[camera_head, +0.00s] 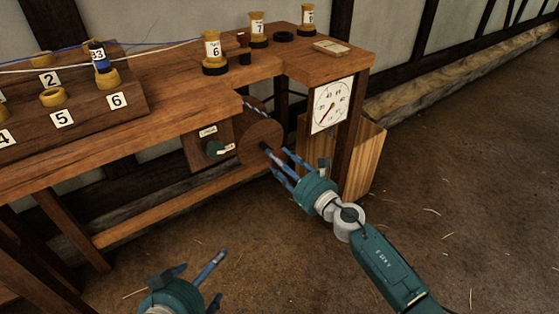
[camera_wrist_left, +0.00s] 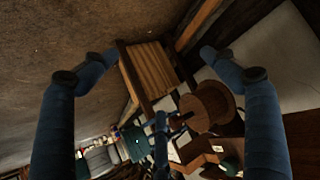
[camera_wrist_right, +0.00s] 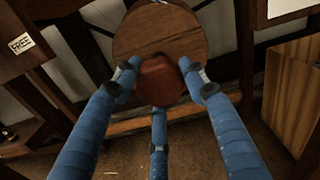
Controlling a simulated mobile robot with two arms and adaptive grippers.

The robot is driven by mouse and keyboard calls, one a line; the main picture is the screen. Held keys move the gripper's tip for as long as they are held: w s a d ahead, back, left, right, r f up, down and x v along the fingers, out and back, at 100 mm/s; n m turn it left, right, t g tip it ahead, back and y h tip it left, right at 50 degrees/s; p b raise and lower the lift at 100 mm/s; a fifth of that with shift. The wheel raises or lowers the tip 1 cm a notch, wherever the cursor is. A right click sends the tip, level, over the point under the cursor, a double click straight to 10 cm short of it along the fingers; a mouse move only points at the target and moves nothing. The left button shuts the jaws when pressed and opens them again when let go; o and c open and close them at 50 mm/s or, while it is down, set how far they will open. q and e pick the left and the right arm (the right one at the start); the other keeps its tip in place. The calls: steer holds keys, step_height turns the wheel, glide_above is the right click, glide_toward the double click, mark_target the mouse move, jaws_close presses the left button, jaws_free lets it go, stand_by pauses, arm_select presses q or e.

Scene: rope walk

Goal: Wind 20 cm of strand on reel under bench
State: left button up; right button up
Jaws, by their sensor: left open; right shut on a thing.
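The wooden reel (camera_head: 262,143) hangs under the bench with its round flange facing out, and it shows in the left wrist view (camera_wrist_left: 208,106). A little blue and white strand (camera_head: 256,106) shows above the flange. My right gripper (camera_head: 277,160) is shut on the reel's reddish-brown knob (camera_wrist_right: 161,80), in front of the flange (camera_wrist_right: 158,35). My left gripper (camera_head: 190,278) is open and empty, low in front of the bench. A white dial gauge (camera_head: 332,105) hangs on the bench's right end; its needle points to the lower left.
The bench (camera_head: 165,88) carries numbered bobbins (camera_head: 213,50) on top. A small panel (camera_head: 208,150) with a dark green knob sits left of the reel. A wooden crate (camera_head: 365,160) stands right of the reel. The floor (camera_head: 470,180) at right is mostly clear.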

arm_select(q)
steer(key=shift+s+f, duration=0.1)
